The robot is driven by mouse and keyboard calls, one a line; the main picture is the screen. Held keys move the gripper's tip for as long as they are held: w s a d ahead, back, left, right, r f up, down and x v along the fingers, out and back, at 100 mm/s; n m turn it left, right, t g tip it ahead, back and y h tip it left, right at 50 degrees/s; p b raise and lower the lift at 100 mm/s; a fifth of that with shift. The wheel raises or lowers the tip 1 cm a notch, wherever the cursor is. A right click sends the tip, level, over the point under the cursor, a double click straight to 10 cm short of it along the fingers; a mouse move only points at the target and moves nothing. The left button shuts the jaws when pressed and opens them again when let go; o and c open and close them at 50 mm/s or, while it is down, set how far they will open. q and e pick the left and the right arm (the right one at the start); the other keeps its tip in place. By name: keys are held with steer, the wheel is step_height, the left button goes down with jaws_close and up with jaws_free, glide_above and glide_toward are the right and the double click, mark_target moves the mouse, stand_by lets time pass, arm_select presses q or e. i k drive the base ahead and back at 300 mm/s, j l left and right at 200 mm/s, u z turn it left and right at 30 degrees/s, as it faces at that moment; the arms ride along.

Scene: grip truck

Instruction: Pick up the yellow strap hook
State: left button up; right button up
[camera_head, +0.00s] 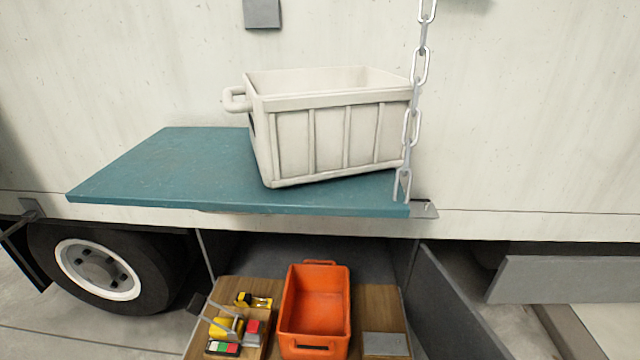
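A small group of yellow items lies on the wooden compartment floor at the bottom, left of the orange bin. One is a yellow and black piece (254,301) at the back of the group. Another is a larger yellow piece (224,327) nearer the front, with grey metal bars and a dark end (195,303) rising to its left. I cannot tell for certain which of them is the yellow strap hook. Neither of my grippers shows in the head view.
An orange bin (316,308) stands beside the group. Red, white and green pieces (222,348) lie in front. A teal shelf (160,175) with a white crate (330,140) overhangs the compartment. A chain (416,67) hangs at the shelf's right. An open grey door (455,305) flanks the right.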

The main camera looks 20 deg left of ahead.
mark_target(241, 297)
steer(key=u, duration=1.15)
steer(key=i+j+z, duration=0.3)
steer(key=j+z, duration=0.15)
steer(key=j, duration=0.15)
steer(key=i+j+z, duration=0.2)
steer(key=j, duration=0.15)
steer(key=k, duration=0.1)
